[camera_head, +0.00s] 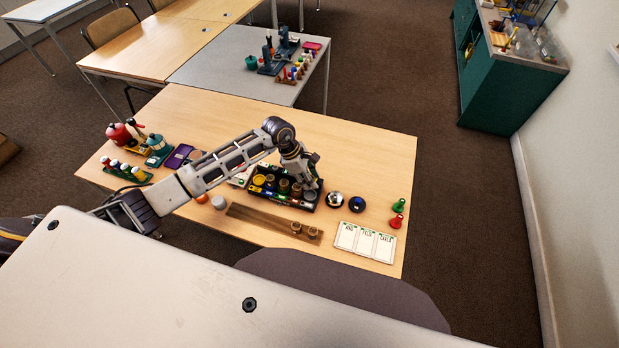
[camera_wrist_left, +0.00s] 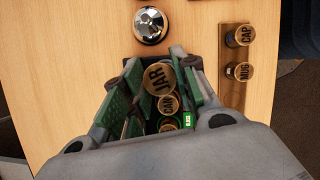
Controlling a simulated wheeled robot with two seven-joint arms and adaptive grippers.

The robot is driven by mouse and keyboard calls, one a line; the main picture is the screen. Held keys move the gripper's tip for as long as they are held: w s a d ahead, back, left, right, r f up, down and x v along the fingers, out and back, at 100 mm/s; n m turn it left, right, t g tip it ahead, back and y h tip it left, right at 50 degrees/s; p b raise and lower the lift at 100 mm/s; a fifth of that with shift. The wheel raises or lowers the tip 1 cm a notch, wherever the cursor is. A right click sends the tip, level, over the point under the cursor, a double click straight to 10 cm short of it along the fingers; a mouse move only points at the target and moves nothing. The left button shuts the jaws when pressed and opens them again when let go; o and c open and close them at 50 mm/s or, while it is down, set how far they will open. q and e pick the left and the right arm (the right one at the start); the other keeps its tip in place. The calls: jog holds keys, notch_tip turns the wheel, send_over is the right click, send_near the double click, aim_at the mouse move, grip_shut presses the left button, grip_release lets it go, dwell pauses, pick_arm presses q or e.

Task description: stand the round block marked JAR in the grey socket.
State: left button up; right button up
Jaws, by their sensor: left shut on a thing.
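The round block marked JAR (camera_wrist_left: 158,77) has a brown top with dark letters. My left gripper (camera_head: 308,181) reaches down over the right part of the black tray (camera_head: 283,202) and is shut on the JAR block. In the left wrist view, JAR sits between the green-padded fingers of the gripper (camera_wrist_left: 160,80), above a block marked CAN (camera_wrist_left: 169,104). In the head view JAR is not clear behind the fingers. I cannot pick out the grey socket for certain in either view. My right gripper is not in view.
A wooden rail (camera_head: 262,217) in front of the tray holds blocks marked CAP (camera_wrist_left: 240,37) and MUG (camera_wrist_left: 238,71) at its right end. White cards (camera_head: 364,242) lie at the front right.

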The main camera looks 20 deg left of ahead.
pick_arm(q)
jog(key=shift+f, duration=0.15)
jog(key=shift+f+b, duration=0.75)
jog(key=shift+f, duration=0.45)
jog(key=shift+f+b, duration=0.9)
jog(key=shift+f, duration=0.7)
jog(key=shift+b, duration=0.35)
jog(key=shift+f, duration=0.2)
dwell(0.4)
jog(key=shift+f+b, duration=0.35)
jog(key=shift+b, duration=0.15)
jog(key=o, duration=0.5)
